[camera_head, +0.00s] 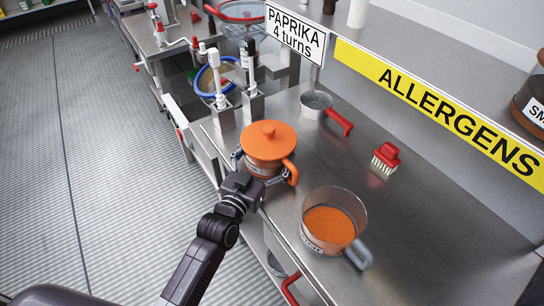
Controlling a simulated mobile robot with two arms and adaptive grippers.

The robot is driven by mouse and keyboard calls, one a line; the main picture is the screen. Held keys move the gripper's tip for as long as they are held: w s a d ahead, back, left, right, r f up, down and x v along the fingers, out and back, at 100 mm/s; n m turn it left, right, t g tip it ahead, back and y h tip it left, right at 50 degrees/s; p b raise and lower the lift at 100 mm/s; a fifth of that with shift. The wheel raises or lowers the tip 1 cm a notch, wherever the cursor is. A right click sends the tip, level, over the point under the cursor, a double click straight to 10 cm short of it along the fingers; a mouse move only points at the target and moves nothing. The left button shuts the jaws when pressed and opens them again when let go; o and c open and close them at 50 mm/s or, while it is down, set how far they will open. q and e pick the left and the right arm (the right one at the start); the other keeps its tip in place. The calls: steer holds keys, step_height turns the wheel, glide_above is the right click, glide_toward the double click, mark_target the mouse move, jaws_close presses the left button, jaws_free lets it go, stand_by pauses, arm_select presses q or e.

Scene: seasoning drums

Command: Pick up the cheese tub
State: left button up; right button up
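An orange-lidded tub with an orange handle (268,140), which I take to be the cheese tub, is upright near the counter's front edge. Its lower body and label are partly hidden by my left gripper. My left gripper (262,174) reaches in from the front, with its fingers spread to either side of the tub's body. I cannot tell whether they press on it. My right gripper is not in view.
A clear jug of orange powder (328,224) with a grey handle stands to the right. A red brush (386,158) and a red-handled metal scoop (317,104) lie behind. The counter's right part (440,240) is clear.

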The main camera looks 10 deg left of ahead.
arm_select(q)
steer(key=shift+r, duration=0.1)
steer(key=c, duration=0.4)
steer(key=shift+c, duration=0.2)
